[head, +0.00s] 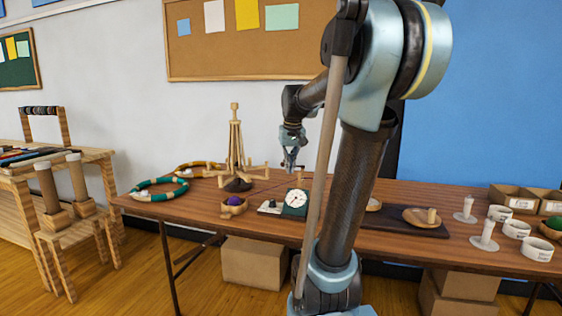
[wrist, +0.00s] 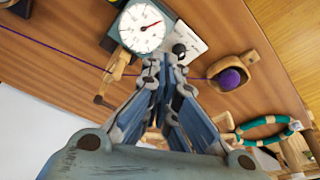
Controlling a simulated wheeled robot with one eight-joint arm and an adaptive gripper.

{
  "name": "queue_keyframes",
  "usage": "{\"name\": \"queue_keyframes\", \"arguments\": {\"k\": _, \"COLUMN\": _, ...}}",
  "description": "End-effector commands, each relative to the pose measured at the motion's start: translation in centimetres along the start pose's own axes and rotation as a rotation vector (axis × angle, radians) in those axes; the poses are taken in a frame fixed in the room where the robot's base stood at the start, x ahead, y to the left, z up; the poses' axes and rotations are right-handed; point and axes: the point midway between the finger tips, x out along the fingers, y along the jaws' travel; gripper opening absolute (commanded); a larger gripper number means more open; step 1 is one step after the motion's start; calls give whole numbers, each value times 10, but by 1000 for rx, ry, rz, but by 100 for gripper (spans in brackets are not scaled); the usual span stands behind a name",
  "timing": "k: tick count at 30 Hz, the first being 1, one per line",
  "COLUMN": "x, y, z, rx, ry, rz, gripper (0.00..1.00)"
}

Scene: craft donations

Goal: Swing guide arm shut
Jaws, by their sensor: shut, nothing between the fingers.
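A dark green meter with a white dial and red needle (head: 295,198) stands on the table; it also shows at the top of the wrist view (wrist: 142,27). A short wooden arm (wrist: 117,65), seemingly the guide arm, sticks out from the meter's edge and ends near a dark knob. A thin purple yarn line crosses the table past this arm towards a wooden bowl (head: 233,209) with a purple ball (wrist: 229,79). My gripper (head: 290,165) is above the table behind the meter. In the wrist view its closed, empty fingertips (wrist: 166,62) appear beside the arm, apparently without contact.
A wooden yarn swift (head: 236,150) and a green ring (head: 160,190) stand left of the meter. A dark board (head: 400,226) with a round wooden piece lies right. White spools and rings (head: 485,236) and cardboard trays (head: 513,198) fill the right end.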

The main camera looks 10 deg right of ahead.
Motion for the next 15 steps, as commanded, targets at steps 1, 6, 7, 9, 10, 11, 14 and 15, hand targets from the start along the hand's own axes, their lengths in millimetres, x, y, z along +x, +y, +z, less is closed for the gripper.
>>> {"name": "queue_keyframes", "arguments": {"k": 1, "x": -3, "y": 1, "z": -20, "rx": 0, "ry": 4, "rz": 0, "gripper": 0}}
{"name": "queue_keyframes", "arguments": {"k": 6, "x": -8, "y": 4, "z": -80, "rx": -3, "ry": 17, "rz": -2, "gripper": 0}}
{"name": "queue_keyframes", "arguments": {"k": 7, "x": -9, "y": 4, "z": -91, "rx": -3, "ry": 19, "rz": -2, "gripper": 0}}
{"name": "queue_keyframes", "arguments": {"k": 9, "x": -9, "y": 5, "z": -115, "rx": -4, "ry": 24, "rz": -2, "gripper": 0}}
{"name": "queue_keyframes", "arguments": {"k": 10, "x": -8, "y": 6, "z": -126, "rx": -4, "ry": 26, "rz": -2, "gripper": 0}}
{"name": "queue_keyframes", "arguments": {"k": 11, "x": -8, "y": 6, "z": -136, "rx": -5, "ry": 28, "rz": -3, "gripper": 0}}
{"name": "queue_keyframes", "arguments": {"k": 14, "x": -6, "y": 8, "z": -168, "rx": -6, "ry": 35, "rz": -3, "gripper": 0}}
{"name": "queue_keyframes", "arguments": {"k": 15, "x": -5, "y": 9, "z": -180, "rx": -7, "ry": 38, "rz": -3, "gripper": 0}}
